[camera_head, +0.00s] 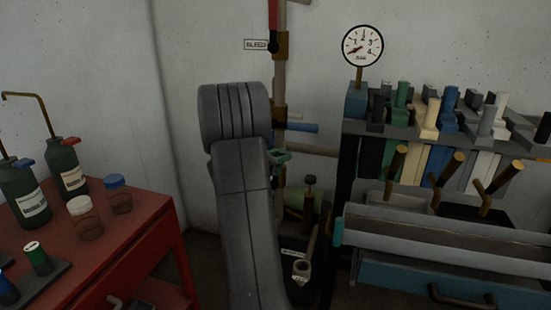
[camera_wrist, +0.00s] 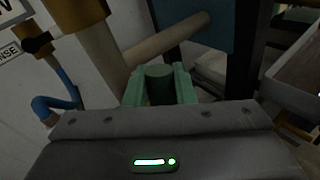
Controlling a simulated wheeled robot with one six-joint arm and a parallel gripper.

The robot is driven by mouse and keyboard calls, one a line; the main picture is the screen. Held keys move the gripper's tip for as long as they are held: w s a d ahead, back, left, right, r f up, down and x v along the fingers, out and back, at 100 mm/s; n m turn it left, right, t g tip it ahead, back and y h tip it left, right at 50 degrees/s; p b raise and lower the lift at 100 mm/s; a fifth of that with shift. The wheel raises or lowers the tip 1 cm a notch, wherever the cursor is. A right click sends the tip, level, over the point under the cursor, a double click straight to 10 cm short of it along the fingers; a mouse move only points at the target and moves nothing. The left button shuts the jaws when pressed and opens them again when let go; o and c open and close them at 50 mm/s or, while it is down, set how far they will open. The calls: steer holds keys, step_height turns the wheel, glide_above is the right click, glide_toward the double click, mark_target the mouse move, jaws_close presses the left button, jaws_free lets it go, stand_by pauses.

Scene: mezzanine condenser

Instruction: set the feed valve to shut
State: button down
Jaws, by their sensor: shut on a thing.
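My gripper (camera_wrist: 160,88) is in the wrist view, its pale green fingers closed around a dark green handle-like piece (camera_wrist: 159,84). In the head view my gripper (camera_head: 281,157) shows just right of my grey arm, beside the upright pipe (camera_head: 280,88). Most of the held piece is hidden by the fingers and my wrist. I cannot read a feed label, so I cannot tell for certain that it is the feed valve's handle. I cannot tell its exact angle.
A red lever (camera_head: 273,22) by a "BLEED" label and a blue lever (camera_head: 302,127) sit on the pipework. A gauge (camera_head: 362,46) and a rack of tools (camera_head: 430,135) stand right. A red bench (camera_head: 130,225) with bottles stands left.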

steer(key=s+d+f+m+y+b, duration=0.3)
steer(key=d+f+m+y+b, duration=0.6)
steer(key=b, duration=0.7)
steer(key=shift+f+y, duration=0.3)
steer(key=shift+f, duration=1.15)
steer(key=shift+m, duration=0.3)
steer(key=c, duration=1.3)
jaws_free()
steer(key=shift+o, duration=0.2)
steer(key=p+v, duration=0.4)
steer(key=v, duration=0.9)
steer(key=shift+s, duration=0.4)
